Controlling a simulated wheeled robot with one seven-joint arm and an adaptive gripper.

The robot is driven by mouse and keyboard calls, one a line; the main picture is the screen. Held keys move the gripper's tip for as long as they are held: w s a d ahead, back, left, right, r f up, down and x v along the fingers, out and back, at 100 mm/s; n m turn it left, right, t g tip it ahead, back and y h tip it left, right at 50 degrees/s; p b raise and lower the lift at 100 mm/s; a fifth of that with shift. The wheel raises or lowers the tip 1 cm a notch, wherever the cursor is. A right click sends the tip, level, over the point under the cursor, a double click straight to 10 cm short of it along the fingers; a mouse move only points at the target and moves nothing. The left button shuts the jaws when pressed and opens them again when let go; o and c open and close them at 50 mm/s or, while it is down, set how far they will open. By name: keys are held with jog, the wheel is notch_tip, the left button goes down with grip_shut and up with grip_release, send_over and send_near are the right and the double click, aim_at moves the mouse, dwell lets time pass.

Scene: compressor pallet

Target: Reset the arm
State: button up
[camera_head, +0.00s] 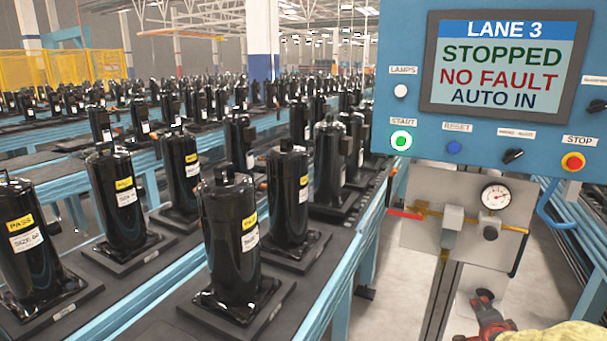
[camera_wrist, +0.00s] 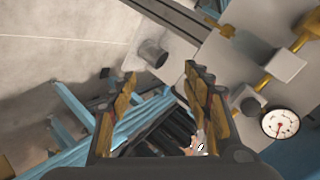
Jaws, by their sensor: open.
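My gripper (camera_wrist: 160,72) shows in the wrist view with its two brown-and-dark fingers apart and nothing between the tips. It is near the valve panel (camera_wrist: 210,60), whose pressure gauge (camera_wrist: 280,123) is to the right of the fingers. Slim dark shapes and a small pale thing lie behind the fingers; I cannot tell what they are.
A blue control box (camera_head: 480,100) reads "LANE 3 STOPPED NO FAULT AUTO IN"; its start button (camera_head: 401,140) glows green. Below it, the valve panel (camera_head: 420,185) has a red lever (camera_head: 405,214) and a gauge (camera_head: 495,196). Black compressors (camera_head: 232,235) stand on blue conveyor lanes at the left.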

jog(key=s+a+r+n+g+y+p, duration=0.2)
jog(key=s+a+n+g+y, duration=0.3)
jog(key=s+a+n, duration=0.9)
jog(key=s+a+r+n, duration=0.1)
jog(key=s+a+r, duration=0.3)
jog(key=a, duration=0.3)
jog(key=s+a+r+n+y+p, duration=0.1)
jog(key=s+a+r+n, duration=0.1)
jog(key=a, duration=0.4)
jog(key=s+a+r+n+p, duration=0.1)
jog(key=s+a+r, duration=0.4)
jog(key=a+r, duration=0.1)
jog(key=shift+s+a+t+y, duration=0.3)
jog(key=shift+s+a, duration=0.05)
jog(key=shift+a, duration=0.5)
